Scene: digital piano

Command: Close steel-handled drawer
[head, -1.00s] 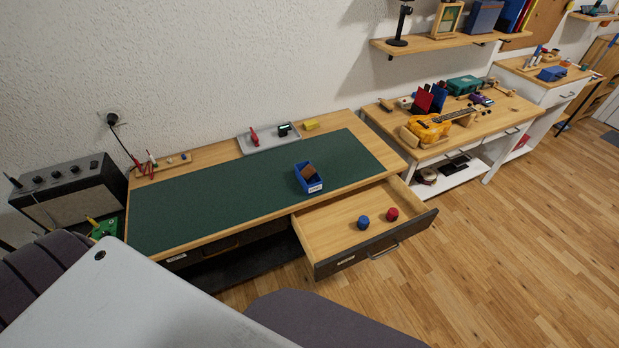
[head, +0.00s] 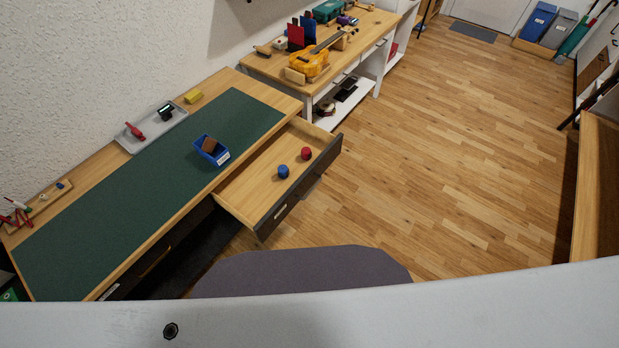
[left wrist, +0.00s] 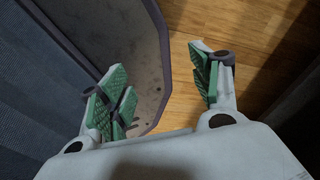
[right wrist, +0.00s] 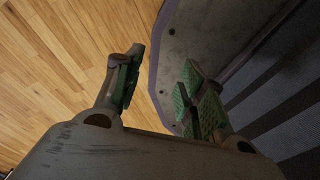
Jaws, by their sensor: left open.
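The drawer (head: 250,187) is pulled out from under the workbench's right end. Its dark front (head: 292,197) carries a steel handle (head: 312,186). A blue knob-like piece (head: 283,171) and a red one (head: 306,154) lie inside it. My left gripper (left wrist: 160,92) shows in the left wrist view, its green-padded fingers apart and empty over the wood floor and my own base. My right gripper (right wrist: 157,88) shows in the right wrist view, also with fingers apart and nothing between them. Neither gripper shows in the head view, and both are away from the drawer.
The workbench has a green mat (head: 140,200) with a blue bin (head: 211,151) on it. A grey tray (head: 150,128) lies behind. A second table (head: 270,68) with a ukulele (head: 312,62) stands beyond. The wood floor (head: 440,150) right of the drawer is clear. A wooden furniture piece (head: 597,190) stands at right.

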